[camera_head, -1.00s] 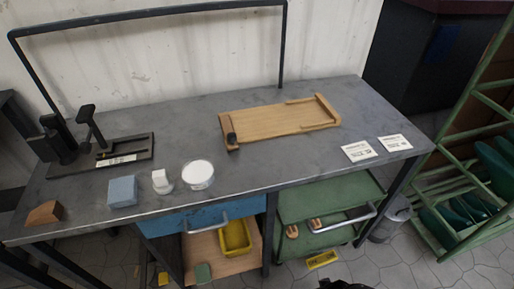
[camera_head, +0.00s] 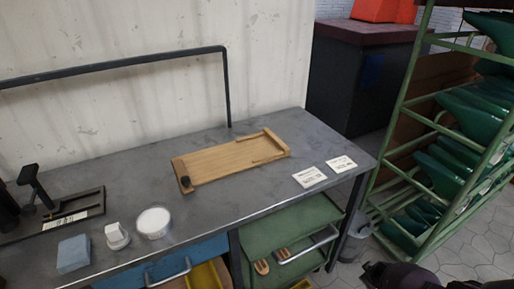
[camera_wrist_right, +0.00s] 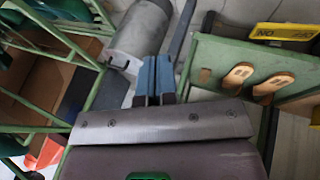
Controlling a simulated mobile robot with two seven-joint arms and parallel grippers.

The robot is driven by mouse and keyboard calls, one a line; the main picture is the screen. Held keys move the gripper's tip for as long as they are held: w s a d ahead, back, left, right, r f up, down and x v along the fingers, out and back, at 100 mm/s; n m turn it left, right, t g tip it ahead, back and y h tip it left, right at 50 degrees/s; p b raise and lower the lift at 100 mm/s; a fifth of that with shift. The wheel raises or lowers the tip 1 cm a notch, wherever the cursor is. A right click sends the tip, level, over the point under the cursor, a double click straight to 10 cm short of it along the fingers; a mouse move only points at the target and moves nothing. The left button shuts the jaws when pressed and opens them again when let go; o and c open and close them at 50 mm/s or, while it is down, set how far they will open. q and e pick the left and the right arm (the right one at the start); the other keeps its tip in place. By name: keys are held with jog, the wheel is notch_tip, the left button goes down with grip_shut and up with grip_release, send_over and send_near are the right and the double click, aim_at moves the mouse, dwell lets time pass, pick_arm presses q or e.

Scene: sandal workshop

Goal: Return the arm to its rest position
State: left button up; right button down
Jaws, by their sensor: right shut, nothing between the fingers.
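In the right wrist view my right gripper (camera_wrist_right: 154,80) shows its two blue fingers close together, shut and empty. It hangs in free space beside the workbench, with a grey bin and a green trolley shelf beyond it. In the head view a dark part of my right arm shows at the bottom right edge, clear of the bench. My left gripper is in no view.
The grey workbench (camera_head: 250,197) carries a wooden board (camera_head: 230,160), two cards, a white round container (camera_head: 153,222) and a blue block (camera_head: 73,253). A green rack (camera_head: 400,110) stands right. A grey bin (camera_wrist_right: 140,33) and wooden sandals (camera_wrist_right: 238,76) are near my right gripper.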

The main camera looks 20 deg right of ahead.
jog(key=s+a+r+n+t+y, duration=0.1)
jog(key=s+a+r+n+y, duration=0.15)
jog(key=s+a, duration=0.4)
jog(key=s+a+r+n+t+y, duration=0.1)
jog(key=s+a+r, duration=0.3)
jog(key=s+a, duration=0.3)
jog(key=s+a+r+n+t+y, duration=0.1)
jog(key=s+a+r, duration=0.1)
jog(key=a+r, duration=0.35)
jog(key=s+a+r+n+t, duration=0.1)
jog(key=s+a+r, duration=0.15)
jog(key=r, duration=0.65)
jog(key=s+a+r+y, duration=0.1)
jog(key=s+a+r, duration=0.2)
jog(key=r, duration=0.4)
jog(key=shift+w+a+f+m+t, duration=0.55)
jog(key=shift+a+m+t, duration=0.25)
jog(key=shift+a+m, duration=1.9)
pick_arm(q)
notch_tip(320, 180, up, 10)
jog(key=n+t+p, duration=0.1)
jog(key=p, duration=1.1)
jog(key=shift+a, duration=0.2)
pick_arm(e)
notch_tip(320, 180, up, 10)
jog(key=t+h, duration=0.1)
jog(key=shift+w+a, duration=0.25)
